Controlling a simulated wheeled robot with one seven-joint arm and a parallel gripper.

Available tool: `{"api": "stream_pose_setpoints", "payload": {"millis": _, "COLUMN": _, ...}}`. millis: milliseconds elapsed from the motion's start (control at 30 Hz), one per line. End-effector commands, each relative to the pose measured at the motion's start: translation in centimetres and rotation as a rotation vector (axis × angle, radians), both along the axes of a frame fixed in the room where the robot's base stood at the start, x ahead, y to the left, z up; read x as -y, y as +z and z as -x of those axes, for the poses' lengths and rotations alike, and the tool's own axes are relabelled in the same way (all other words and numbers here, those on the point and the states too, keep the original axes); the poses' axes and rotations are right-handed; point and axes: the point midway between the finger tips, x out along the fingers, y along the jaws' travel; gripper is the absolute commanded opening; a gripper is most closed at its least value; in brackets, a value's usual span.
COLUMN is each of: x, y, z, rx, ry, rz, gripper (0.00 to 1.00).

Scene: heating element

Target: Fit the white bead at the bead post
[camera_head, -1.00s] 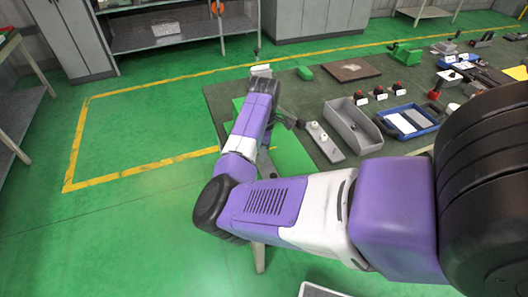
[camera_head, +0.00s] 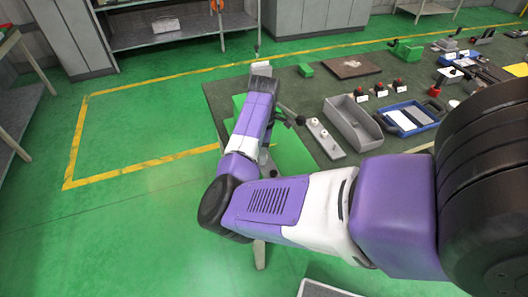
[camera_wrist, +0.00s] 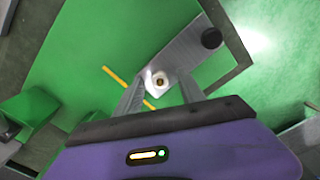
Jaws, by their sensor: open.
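My gripper (camera_wrist: 160,92) is open, with one finger on each side of a white bead (camera_wrist: 159,74) in the wrist view. The bead shows a small brown-gold centre; I cannot tell whether this is the bead post's top or just the hole. The bead appears on a grey metal strip (camera_wrist: 180,52), which has a round black knob (camera_wrist: 211,38) at its far end. I cannot tell whether the fingers touch the bead. In the head view my arm hides the bead and most of the gripper. A grey strip holder (camera_head: 328,141) there carries two small white pieces.
A thin yellow rod (camera_wrist: 115,75) lies close to the left finger over a green sheet (camera_wrist: 85,45). On the bench, a grey open bin (camera_head: 352,122), a blue tray (camera_head: 410,132) and several red-topped pieces stand to the right. A brown board (camera_head: 352,66) lies behind.

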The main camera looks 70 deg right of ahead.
Motion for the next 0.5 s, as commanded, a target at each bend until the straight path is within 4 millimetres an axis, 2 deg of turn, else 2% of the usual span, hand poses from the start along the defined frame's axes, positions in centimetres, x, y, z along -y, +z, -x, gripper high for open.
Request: {"api": "stream_pose_setpoints", "payload": {"millis": 500, "x": 0.1, "y": 6.9, "z": 0.0, "rx": 0.002, "ry": -0.001, "rz": 0.003, "gripper": 0.46}}
